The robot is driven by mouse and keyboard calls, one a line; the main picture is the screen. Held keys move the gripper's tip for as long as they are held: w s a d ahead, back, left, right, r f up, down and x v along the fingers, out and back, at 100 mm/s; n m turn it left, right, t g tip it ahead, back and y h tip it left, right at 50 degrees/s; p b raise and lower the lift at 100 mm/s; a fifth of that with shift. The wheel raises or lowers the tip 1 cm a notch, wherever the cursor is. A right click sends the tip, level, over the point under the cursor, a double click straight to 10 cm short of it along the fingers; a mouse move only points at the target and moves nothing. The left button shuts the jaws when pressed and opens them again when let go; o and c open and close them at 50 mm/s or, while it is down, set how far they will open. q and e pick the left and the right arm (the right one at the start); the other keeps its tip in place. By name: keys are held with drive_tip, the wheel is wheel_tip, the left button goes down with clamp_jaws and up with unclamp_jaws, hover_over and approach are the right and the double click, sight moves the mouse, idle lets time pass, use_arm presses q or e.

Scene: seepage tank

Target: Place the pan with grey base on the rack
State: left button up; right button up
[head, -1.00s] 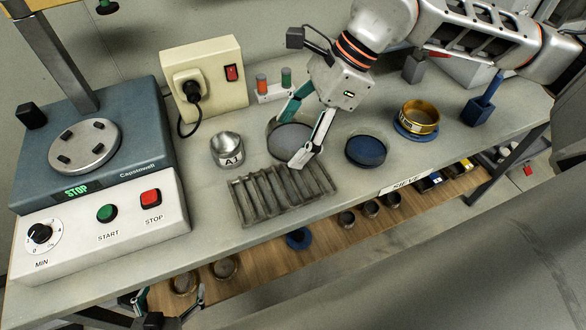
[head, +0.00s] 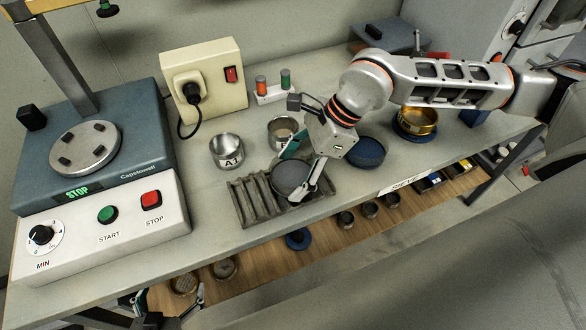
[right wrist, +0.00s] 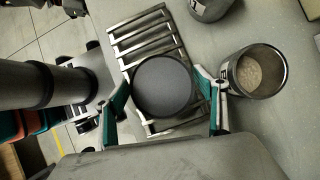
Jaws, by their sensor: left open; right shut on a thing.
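The round pan with the grey base (head: 291,176) is between the fingers of my right gripper (head: 296,172), which is shut on it. The pan is over the right half of the grey slatted rack (head: 252,206); I cannot tell whether it touches the slats. In the right wrist view the pan (right wrist: 162,87) covers the lower part of the rack (right wrist: 143,36), with a fingertip on either side of it. My left gripper (head: 170,312) is open and empty at the bottom left, low down by the lower shelf.
The metal cup marked A1 (head: 226,152) and a cup with sandy contents (head: 284,131) stand just behind the rack. A blue-meshed pan (head: 367,152) and a brass sieve (head: 417,119) are to the right. The shaker (head: 98,180) fills the left.

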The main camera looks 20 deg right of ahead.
drive_tip(key=shift+f, duration=0.15)
drive_tip(key=o, duration=1.2)
drive_tip(key=shift+o, duration=0.2)
drive_tip(key=shift+r, duration=0.3)
drive_tip(key=v, duration=1.2)
drive_tip(key=shift+s+f, duration=0.1)
drive_tip(key=shift+f, duration=0.05)
